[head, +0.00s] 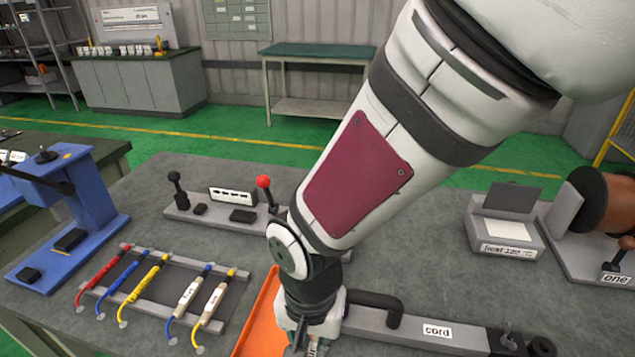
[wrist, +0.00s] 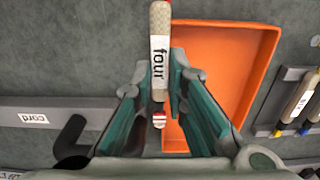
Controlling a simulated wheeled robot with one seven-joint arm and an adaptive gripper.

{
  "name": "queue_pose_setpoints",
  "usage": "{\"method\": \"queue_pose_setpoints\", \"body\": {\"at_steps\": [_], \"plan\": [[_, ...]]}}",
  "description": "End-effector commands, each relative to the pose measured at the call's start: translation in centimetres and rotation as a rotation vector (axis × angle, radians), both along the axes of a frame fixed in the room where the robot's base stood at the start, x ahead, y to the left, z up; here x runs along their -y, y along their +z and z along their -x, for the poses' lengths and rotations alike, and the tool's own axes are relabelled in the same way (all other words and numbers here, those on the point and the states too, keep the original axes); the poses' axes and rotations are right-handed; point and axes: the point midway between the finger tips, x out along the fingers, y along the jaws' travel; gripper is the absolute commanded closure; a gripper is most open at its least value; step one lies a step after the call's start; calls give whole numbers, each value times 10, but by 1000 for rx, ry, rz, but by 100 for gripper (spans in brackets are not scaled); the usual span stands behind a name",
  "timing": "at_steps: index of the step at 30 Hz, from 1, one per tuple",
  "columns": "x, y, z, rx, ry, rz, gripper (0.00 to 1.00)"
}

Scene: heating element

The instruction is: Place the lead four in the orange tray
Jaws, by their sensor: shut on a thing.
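The lead four (wrist: 159,52) has a beige body with a white label reading "four", a red tip and a red-and-white striped end. In the wrist view it stands lengthwise between the fingers of my gripper (wrist: 160,82), which is shut on it. The orange tray (wrist: 222,60) lies below and to the right; the lead overlaps the tray's left edge in that view. In the head view my gripper (head: 317,336) is at the bottom edge, beside the tray (head: 262,322), which is partly hidden by my arm. The lead cannot be made out clearly there.
A rack (head: 172,272) with several coloured leads sits left of the tray. A grey bar labelled "cord" (head: 437,330) with a black handle lies to the right. A lever panel (head: 222,212) stands behind, and a blue press (head: 75,215) is at far left.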

Motion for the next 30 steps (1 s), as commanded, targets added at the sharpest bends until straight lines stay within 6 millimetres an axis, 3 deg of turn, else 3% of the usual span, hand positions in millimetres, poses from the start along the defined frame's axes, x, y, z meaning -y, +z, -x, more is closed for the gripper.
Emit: {"method": "queue_pose_setpoints", "body": {"at_steps": [12, 17, 25, 30], "plan": [[-55, -8, -62, 0, -1, 0, 100], [-60, -10, -68, 0, 0, 1, 100], [-59, -41, -67, -3, 0, 4, 100], [-60, -44, -68, 1, 0, 0, 100]]}}
